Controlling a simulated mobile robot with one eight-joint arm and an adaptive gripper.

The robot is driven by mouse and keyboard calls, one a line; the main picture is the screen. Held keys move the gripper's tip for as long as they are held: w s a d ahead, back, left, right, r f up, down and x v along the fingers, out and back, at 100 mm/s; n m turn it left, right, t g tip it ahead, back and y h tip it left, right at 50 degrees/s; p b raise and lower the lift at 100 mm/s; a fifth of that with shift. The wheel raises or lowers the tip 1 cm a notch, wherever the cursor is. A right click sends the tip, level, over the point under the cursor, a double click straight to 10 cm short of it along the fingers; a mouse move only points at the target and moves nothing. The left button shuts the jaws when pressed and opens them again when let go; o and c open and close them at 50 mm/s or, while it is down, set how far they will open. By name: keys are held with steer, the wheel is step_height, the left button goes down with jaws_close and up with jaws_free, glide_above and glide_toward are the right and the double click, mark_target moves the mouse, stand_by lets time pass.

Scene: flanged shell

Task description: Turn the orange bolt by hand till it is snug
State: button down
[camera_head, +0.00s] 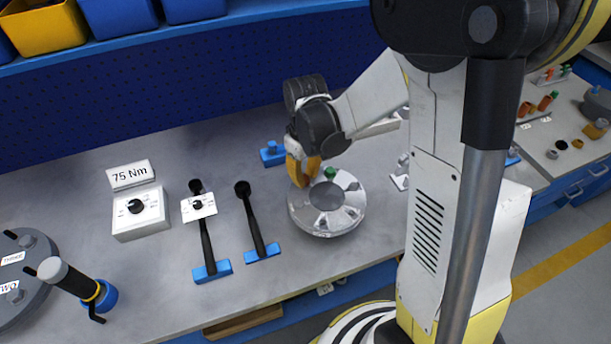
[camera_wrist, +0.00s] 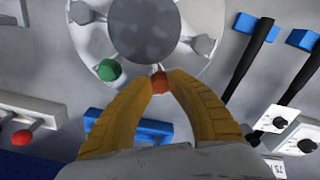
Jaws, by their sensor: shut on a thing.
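The orange bolt (camera_wrist: 160,82) shows in the wrist view at the edge of the round flanged shell (camera_wrist: 100,38). My gripper (camera_wrist: 159,76) is shut on its head, one yellow finger on each side. The shell also shows in the head view (camera_head: 345,216), a silver disc lying on the bench with my gripper (camera_head: 303,180) at its far left rim. The orange bolt is hidden behind the fingers there. A green bolt (camera_wrist: 108,70) sits on the flange close to the orange one, and grey bolts (camera_wrist: 204,44) sit elsewhere around it. The bolt's shank and seating are hidden.
Two black-handled tools (camera_head: 255,225) in blue holders lie left of the shell. A white box with a dial (camera_head: 139,213) and a 75 Nm sign (camera_head: 130,174) stand farther left. A blue block (camera_head: 272,154) is behind my gripper.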

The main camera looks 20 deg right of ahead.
steer(key=m, duration=0.5)
steer(key=shift+a+m+b, duration=0.15)
steer(key=shift+m+b, duration=0.15)
steer(key=m, duration=0.5)
steer(key=shift+a, duration=0.1)
steer(key=shift+m, duration=0.3)
steer(key=c, duration=1.3)
jaws_free()
steer(key=shift+o, duration=0.2)
step_height(320, 180, up, 12)
